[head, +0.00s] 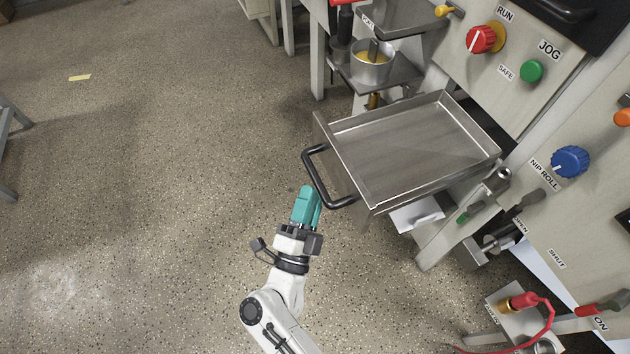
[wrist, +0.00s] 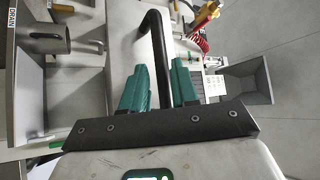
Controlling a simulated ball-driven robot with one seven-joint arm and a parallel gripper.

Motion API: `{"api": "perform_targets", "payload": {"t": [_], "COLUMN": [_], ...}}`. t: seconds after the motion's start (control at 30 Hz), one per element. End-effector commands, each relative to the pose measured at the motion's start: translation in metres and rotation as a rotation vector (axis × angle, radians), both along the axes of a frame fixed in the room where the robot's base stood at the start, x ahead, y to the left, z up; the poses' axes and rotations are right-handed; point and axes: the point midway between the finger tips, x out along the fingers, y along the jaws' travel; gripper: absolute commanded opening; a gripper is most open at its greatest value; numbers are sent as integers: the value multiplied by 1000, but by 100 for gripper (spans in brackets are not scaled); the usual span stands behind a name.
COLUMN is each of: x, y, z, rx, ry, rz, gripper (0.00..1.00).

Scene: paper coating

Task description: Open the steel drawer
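The steel drawer (head: 410,145), a shallow, empty metal tray, stands well out from the machine with its inside in view. Its black bar handle (head: 317,175) is on the drawer's left front face. My gripper (head: 306,195), with teal fingers, is beside the lower part of the handle. In the wrist view, my gripper (wrist: 160,85) has its two fingers apart. The handle (wrist: 157,45) runs down between them, with narrow gaps showing at its sides. Whether a finger touches the bar cannot be told.
The machine panel carries a red RUN knob (head: 481,39), a green button (head: 531,71) and a blue NIP ROLL knob (head: 570,162). A metal pot (head: 372,70) sits on a shelf behind the drawer. A red cable (head: 545,325) is at lower right. The floor (head: 150,170) at left is clear.

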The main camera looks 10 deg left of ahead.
Motion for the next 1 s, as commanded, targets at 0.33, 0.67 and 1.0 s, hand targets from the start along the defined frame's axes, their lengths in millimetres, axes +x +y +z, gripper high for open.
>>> {"api": "perform_targets", "payload": {"t": [0.33,0.67,1.0], "x": [-49,-55,-55], "y": [4,4,4], "z": [-21,-24,-23], "rx": [0,0,0], "ry": [1,1,1], "rz": [2,0,0], "gripper": [29,29,29]}}
